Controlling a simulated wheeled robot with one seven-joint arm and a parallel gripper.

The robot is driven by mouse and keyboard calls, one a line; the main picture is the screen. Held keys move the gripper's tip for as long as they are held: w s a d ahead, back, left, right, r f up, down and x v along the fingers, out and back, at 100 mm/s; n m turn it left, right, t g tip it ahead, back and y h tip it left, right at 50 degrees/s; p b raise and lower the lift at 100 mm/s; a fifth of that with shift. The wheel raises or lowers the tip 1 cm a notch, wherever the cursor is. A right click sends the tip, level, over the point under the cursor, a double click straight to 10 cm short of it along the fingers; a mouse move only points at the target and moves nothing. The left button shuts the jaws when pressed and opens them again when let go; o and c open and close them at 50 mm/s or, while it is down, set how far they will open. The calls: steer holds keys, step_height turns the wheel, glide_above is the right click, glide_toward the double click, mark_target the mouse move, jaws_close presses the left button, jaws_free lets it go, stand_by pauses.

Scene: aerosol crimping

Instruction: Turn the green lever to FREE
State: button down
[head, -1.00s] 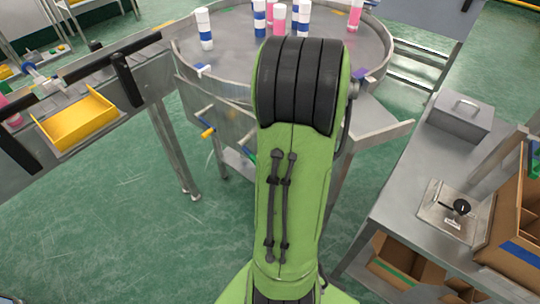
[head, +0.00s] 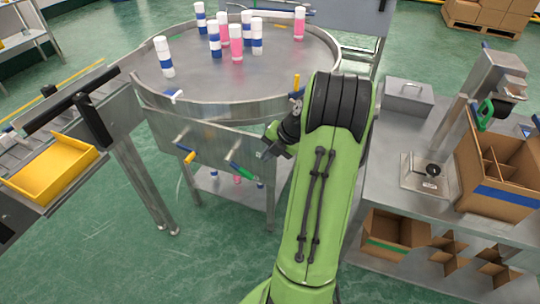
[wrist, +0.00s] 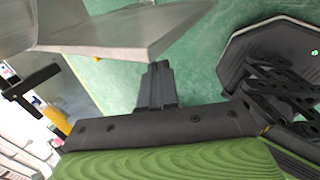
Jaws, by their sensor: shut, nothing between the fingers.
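A green lever (head: 243,172) sticks out from the steel front panel below the round turntable (head: 240,75), on the panel's right half. A second green handle (head: 486,112) is on the press at the right, so I cannot tell from any label which one is meant. My gripper (head: 265,153) is beside the panel, just right of and slightly above the green lever in the picture, apparently apart from it. In the wrist view my gripper (wrist: 157,75) is shut and empty, near a steel edge (wrist: 120,40). No green lever shows there, and no FREE marking is readable.
A yellow-ended lever (head: 187,155) is left on the same panel. White, blue and pink cans (head: 236,45) stand on the turntable. A yellow tray (head: 50,170) is at the left. A steel bench (head: 385,190) with a press and cardboard boxes (head: 505,175) stands right.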

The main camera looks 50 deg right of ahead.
mark_target(253, 176)
steer(key=b+x, duration=0.1)
steer(key=x, duration=0.8)
steer(key=shift+w+a+f+b, duration=0.1)
steer(key=shift+w+f+b, duration=0.1)
steer(key=shift+f+b, duration=0.2)
